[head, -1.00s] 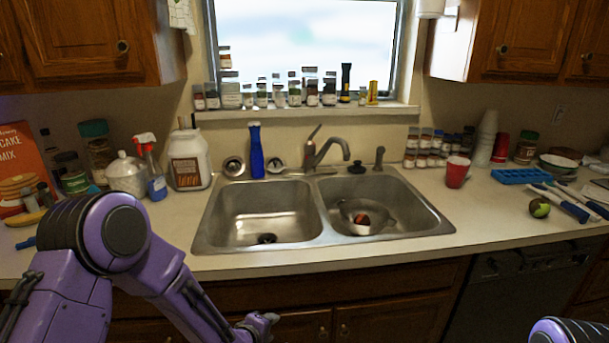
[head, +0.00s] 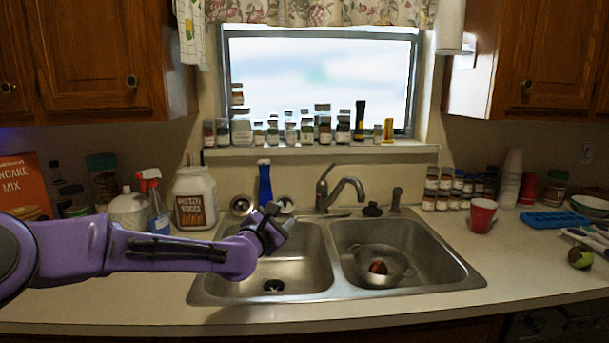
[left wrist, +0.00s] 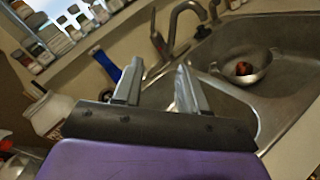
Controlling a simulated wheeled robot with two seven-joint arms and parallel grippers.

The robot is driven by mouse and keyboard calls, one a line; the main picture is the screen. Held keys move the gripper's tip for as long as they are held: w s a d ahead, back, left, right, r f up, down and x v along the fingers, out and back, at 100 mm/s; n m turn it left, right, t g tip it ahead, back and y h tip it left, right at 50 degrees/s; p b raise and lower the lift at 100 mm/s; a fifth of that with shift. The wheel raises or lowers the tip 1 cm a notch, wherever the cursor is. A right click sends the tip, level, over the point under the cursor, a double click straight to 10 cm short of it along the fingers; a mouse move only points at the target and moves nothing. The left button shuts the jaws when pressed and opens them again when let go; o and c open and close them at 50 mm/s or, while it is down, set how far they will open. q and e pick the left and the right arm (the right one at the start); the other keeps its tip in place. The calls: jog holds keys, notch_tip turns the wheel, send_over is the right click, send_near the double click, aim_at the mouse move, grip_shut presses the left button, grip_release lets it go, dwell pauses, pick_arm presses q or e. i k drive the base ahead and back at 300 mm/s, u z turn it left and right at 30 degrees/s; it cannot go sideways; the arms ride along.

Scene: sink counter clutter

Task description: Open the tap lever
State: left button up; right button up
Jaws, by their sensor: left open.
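The tap (head: 343,191) stands behind the middle of the double sink, with its spout curving to the right. Its lever (head: 323,175) rises tilted at the left of the spout. In the left wrist view the tap (left wrist: 179,22) and its lever (left wrist: 155,32) show beyond the fingertips. My left gripper (head: 279,216) is over the left basin, in front and to the left of the tap, apart from it. In the left wrist view its two fingers (left wrist: 158,77) are spread with nothing between them. My right gripper is not in view.
A blue bottle (head: 265,182) stands behind the left basin, close behind my left gripper. A metal colander (head: 381,258) with a reddish item lies in the right basin (head: 440,250). A dark stopper (head: 372,209) and a sprayer (head: 396,198) stand right of the tap.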

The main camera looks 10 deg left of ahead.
aim_at(329, 170)
jog(key=u, duration=0.35)
jog(key=i, duration=1.2)
jog(key=z, duration=0.55)
